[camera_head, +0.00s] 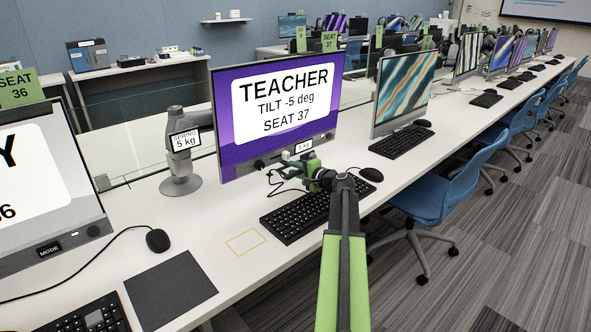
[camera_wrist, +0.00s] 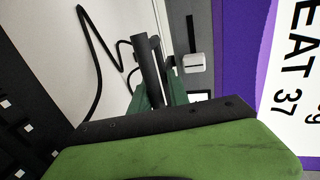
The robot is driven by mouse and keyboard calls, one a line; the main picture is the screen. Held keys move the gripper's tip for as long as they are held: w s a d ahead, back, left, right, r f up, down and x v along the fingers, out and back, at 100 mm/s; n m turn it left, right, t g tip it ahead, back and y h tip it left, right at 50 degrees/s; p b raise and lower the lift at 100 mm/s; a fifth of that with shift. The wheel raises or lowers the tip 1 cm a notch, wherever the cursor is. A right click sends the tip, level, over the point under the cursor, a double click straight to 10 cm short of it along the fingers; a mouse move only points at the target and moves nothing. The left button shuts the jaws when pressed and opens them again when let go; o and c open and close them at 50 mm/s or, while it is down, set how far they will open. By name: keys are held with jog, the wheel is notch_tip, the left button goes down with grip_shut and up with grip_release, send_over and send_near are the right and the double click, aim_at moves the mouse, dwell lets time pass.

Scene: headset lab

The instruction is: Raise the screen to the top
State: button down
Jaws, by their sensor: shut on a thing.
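The screen (camera_head: 218,120) is a purple monitor with a white "TEACHER, TILT -5 deg, SEAT 37" panel and a grey lower bezel. It stands upright just above the desk; it also shows at the right of the wrist view (camera_wrist: 232,60). A grey spring arm (camera_head: 180,150) labelled "SPRING 5 kg" stands behind its left side. The exact contact is hidden.
A keyboard (camera_head: 305,212) lies below my gripper, with a mouse (camera_head: 371,175) to its right and a black cable behind. A neighbouring monitor (camera_head: 404,88) stands to the right. Another screen (camera_head: 45,190) is at left. Blue chairs (camera_head: 450,190) line the aisle.

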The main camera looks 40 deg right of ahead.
aim_at(287, 141)
jog(key=shift+s, duration=0.1)
dwell(0.8)
notch_tip(287, 141, up, 11)
jog(key=p, duration=1)
jog(key=shift+d+f+p, duration=0.1)
jog(key=shift+f+p, duration=0.05)
jog(key=shift+p, duration=0.25)
jog(key=shift+f, duration=0.2)
jog(key=c, duration=1.4)
grip_release()
jog(key=p+v, duration=0.3)
jog(key=v, duration=1.4)
jog(key=shift+s, duration=0.15)
